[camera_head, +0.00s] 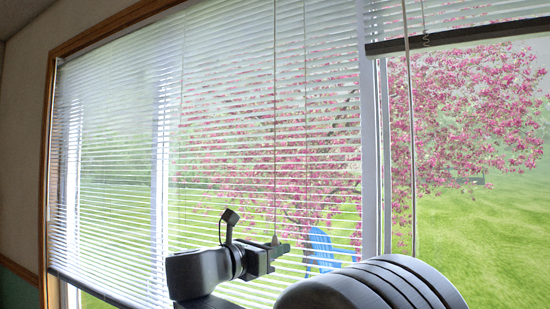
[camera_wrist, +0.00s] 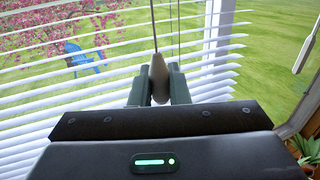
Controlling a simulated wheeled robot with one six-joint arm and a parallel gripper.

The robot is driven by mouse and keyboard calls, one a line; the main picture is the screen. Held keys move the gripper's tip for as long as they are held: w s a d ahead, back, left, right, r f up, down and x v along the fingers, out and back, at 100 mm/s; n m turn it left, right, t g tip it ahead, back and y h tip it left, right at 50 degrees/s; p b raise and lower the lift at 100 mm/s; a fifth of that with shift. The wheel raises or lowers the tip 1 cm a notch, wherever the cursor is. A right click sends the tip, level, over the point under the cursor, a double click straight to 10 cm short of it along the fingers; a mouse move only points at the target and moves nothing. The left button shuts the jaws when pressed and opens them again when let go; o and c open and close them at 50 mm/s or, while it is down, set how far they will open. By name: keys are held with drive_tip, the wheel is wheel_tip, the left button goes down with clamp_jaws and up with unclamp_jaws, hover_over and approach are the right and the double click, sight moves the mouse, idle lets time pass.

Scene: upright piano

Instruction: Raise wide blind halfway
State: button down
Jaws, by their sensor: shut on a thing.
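The wide blind (camera_head: 120,150) hangs over the large left window with its white slats spread far down. Its dark bottom rail (camera_head: 90,287) shows at the lower left and slopes out of the picture. A pull cord (camera_head: 275,130) hangs in front of the slats, down to my gripper (camera_head: 281,250). In the wrist view my gripper (camera_wrist: 158,90) is shut on the tan tassel (camera_wrist: 158,72) at the cord's end, between its two fingers. The slats (camera_wrist: 90,115) lie just behind the fingers.
A narrower blind (camera_head: 455,38) at the right is drawn up high, its dark bottom rail near the top. Its cord (camera_head: 409,120) hangs in front of the window. A pale tassel (camera_wrist: 305,50) hangs at the right in the wrist view, above a plant (camera_wrist: 308,150) by the sill.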

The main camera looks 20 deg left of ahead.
wheel_tip(320, 180, down, 7)
drive_tip(key=b, duration=0.2)
drive_tip(key=shift+r+b, duration=0.15)
drive_tip(key=shift+b, duration=0.15)
wheel_tip(320, 180, down, 9)
drive_tip(key=b, duration=0.4)
drive_tip(key=shift+b, duration=0.3)
wheel_tip(320, 180, down, 9)
drive_tip(key=b, duration=0.4)
drive_tip(key=shift+b, duration=0.4)
wheel_tip(320, 180, down, 7)
drive_tip(key=b, duration=0.4)
drive_tip(key=c, duration=1.2)
unclamp_jaws()
drive_tip(key=shift+r, duration=0.1)
drive_tip(key=shift+c, duration=0.2)
